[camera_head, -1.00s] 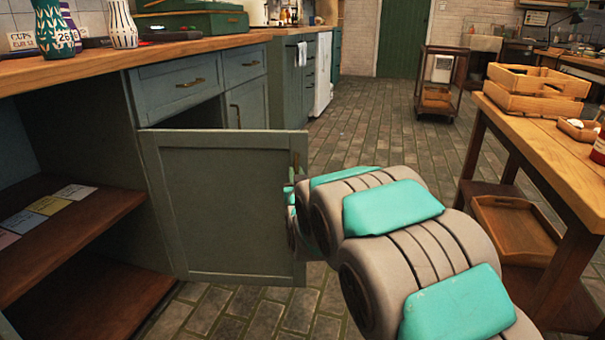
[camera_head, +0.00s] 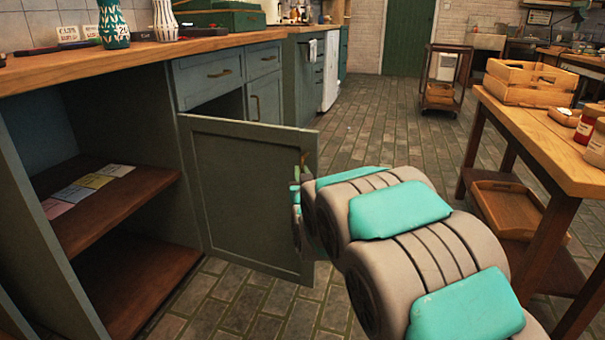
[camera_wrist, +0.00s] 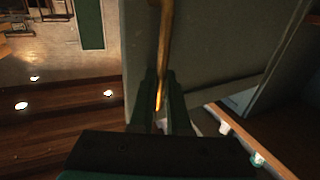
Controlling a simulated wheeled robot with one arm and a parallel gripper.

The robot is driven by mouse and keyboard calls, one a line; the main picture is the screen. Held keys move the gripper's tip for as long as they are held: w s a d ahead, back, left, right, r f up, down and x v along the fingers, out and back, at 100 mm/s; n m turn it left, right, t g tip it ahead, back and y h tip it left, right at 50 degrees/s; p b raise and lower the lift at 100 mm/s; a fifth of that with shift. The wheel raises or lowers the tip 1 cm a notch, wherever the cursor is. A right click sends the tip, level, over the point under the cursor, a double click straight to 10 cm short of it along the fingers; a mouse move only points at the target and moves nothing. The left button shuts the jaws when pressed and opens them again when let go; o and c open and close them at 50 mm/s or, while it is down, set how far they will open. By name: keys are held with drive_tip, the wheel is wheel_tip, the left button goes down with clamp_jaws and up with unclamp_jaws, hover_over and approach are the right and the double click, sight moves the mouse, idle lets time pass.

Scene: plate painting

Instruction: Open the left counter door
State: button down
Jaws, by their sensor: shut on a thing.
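The left counter door (camera_head: 248,195) is a grey-green panel that stands swung out from the counter, well open. Its brass handle (camera_head: 304,160) is near the free edge; in the wrist view the handle (camera_wrist: 165,50) runs down between my fingers. My gripper (camera_wrist: 160,105) is shut on this handle. In the head view my arm hides most of the gripper at the door's free edge.
The opened cupboard has wooden shelves (camera_head: 120,210) with coloured cards (camera_head: 90,188) on the upper one. A wooden table (camera_head: 545,150) with crates and jars stands at the right. The tiled floor (camera_head: 390,140) between is clear.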

drive_tip(key=shift+a, duration=0.1)
drive_tip(key=c, duration=1.2)
unclamp_jaws()
drive_tip(key=shift+o, duration=0.2)
drive_tip(key=s+d, duration=0.1)
drive_tip(key=s, duration=0.6)
drive_tip(key=shift+s+p, duration=0.3)
drive_tip(key=shift+s, duration=0.1)
drive_tip(key=shift+d, duration=0.15)
